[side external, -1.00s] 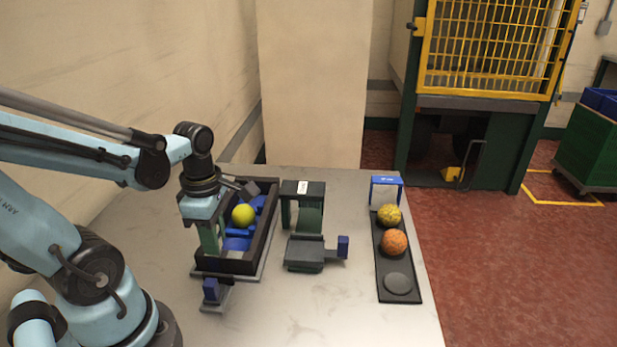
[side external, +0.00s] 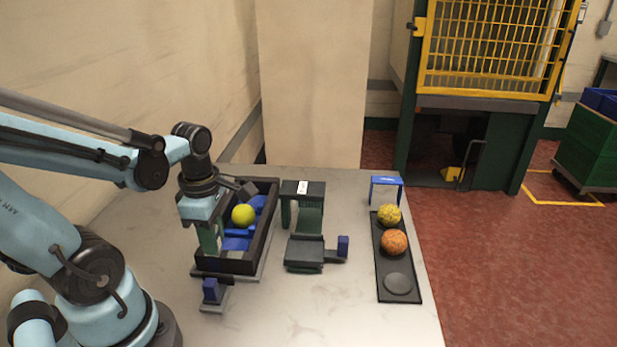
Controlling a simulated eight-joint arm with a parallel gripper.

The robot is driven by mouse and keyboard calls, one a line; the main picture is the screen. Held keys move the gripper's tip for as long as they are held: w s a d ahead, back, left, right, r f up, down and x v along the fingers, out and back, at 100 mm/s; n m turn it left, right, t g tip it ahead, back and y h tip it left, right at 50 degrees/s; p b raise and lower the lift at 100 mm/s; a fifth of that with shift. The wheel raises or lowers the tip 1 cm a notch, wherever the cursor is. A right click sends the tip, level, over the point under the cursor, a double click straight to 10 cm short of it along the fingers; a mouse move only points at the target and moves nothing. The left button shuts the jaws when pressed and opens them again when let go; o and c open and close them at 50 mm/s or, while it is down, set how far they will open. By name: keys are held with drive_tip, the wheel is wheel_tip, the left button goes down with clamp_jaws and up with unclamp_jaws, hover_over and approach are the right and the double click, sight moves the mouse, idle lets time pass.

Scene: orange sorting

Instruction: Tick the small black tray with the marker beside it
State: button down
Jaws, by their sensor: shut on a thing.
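A long black tray (side external: 384,280) lies at the right of the table. A yellow ball (side external: 389,215) and an orange ball (side external: 394,242) sit in its far and middle places; its near round place is empty. A larger black tray (side external: 262,225) at the left holds blue pieces and a yellow-green ball (side external: 243,215). My gripper (side external: 207,235) points down at the left side of this larger tray, well apart from the long tray. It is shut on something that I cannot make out. I cannot pick out a marker anywhere.
A dark frame with a white label (side external: 302,188) and a grey plate (side external: 305,253) stands between the trays. A blue block (side external: 343,246) is beside the plate. Another blue block (side external: 210,290) is near my gripper. A blue-topped stand (side external: 386,181) is behind the long tray. The front table is clear.

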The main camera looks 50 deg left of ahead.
drive_tip(key=shift+s+a, duration=0.45)
drive_tip(key=shift+s, duration=0.1)
drive_tip(key=shift+w+d+f, duration=0.1)
drive_tip(key=shift+w+d, duration=0.35)
drive_tip(key=shift+w, duration=0.05)
idle(0.9)
drive_tip(key=shift+r, duration=3.55)
